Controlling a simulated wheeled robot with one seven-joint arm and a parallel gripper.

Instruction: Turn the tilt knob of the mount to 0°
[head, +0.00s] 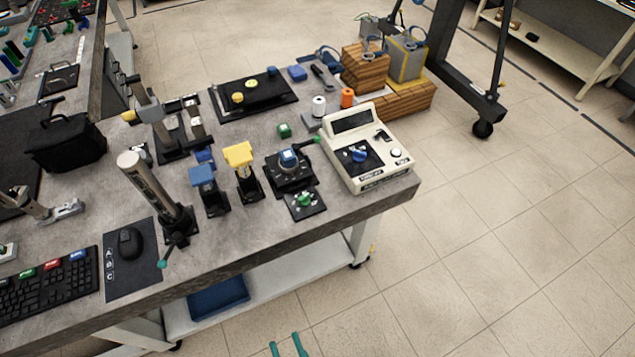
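A black mount (291,180) stands near the table's front edge, left of the cream console. It carries a blue and white piece (288,158) on top, and a green handle sticks out at its upper right. A green knob (305,199) sits on a black plate just in front of the mount. I cannot tell which of these green parts is the tilt knob, and any angle marks are too small to read. My gripper (286,345) shows only as two teal fingertips at the bottom edge. They are apart with bare floor between them, away from the table and the mount.
The cream console (366,150) with a blue dial stands right of the mount. Blue-topped (203,180) and yellow-topped (240,158) posts and a grey cylinder (146,178) stand to its left. A lower shelf (255,290) runs under the tabletop. Tiled floor lies open in front and right.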

